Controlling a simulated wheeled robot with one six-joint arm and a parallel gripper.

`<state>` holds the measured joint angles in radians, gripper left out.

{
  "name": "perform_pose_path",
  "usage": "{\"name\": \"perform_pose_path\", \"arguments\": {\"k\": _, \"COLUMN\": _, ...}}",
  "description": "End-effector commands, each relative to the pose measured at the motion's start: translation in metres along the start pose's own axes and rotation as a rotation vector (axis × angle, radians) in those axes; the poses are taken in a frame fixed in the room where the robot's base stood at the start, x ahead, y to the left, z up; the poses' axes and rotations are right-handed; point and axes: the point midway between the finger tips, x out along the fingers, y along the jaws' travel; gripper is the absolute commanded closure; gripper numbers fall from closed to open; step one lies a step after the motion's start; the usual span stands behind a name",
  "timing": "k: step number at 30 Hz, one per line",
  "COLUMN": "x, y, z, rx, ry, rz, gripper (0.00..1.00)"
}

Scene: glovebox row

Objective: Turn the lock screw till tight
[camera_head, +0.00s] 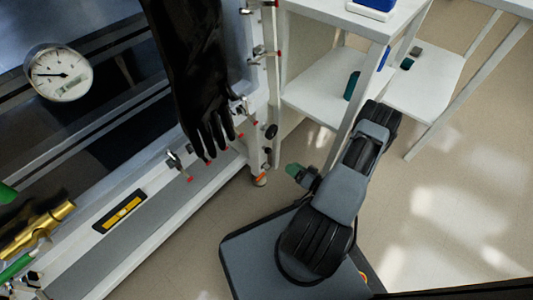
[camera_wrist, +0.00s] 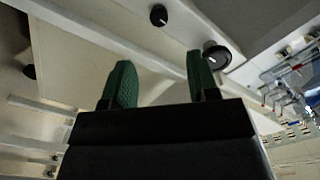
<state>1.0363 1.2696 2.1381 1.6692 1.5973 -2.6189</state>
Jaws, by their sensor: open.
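The lock screw is not certain to pick out; a round black knob with a pale mark (camera_wrist: 216,57) is the likeliest, just beyond the right fingertip in the wrist view. A smaller black knob (camera_wrist: 158,15) sits farther up on the same pale frame. In the head view a black knob (camera_head: 271,131) sits on the white end post of the glovebox. My gripper (camera_wrist: 161,74) has green fingers spread apart with nothing between them. In the head view one green fingertip of my gripper (camera_head: 293,170) shows right of the post's foot, apart from the knob.
A black glove (camera_head: 195,80) hangs from the glovebox front. Red-tipped clamps (camera_head: 178,163) line its edge. A dial gauge (camera_head: 60,73) is at the upper left. A white shelf table (camera_head: 320,85) stands right of the post. Open floor (camera_head: 450,200) lies at the right.

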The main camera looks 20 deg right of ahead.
Motion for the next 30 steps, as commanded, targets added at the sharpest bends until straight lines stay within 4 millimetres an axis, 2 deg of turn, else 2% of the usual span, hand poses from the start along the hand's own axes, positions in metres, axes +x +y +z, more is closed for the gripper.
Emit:
{"name": "perform_pose_path", "arguments": {"k": 5, "x": 0.025, "y": 0.003, "z": 0.003, "rx": -0.006, "ry": 0.003, "rz": 0.001, "gripper": 0.46}}
{"name": "perform_pose_path", "arguments": {"k": 12, "x": 0.073, "y": 0.003, "z": 0.003, "rx": -0.007, "ry": 0.003, "rz": 0.001, "gripper": 0.46}}
{"name": "perform_pose_path", "arguments": {"k": 18, "x": 0.105, "y": 0.002, "z": 0.003, "rx": -0.005, "ry": 0.002, "rz": 0.000, "gripper": 0.46}}
{"name": "perform_pose_path", "arguments": {"k": 24, "x": 0.125, "y": 0.002, "z": 0.002, "rx": -0.005, "ry": 0.001, "rz": 0.001, "gripper": 0.46}}
{"name": "perform_pose_path", "arguments": {"k": 30, "x": 0.132, "y": 0.001, "z": 0.001, "rx": -0.002, "ry": 0.003, "rz": 0.003, "gripper": 0.46}}
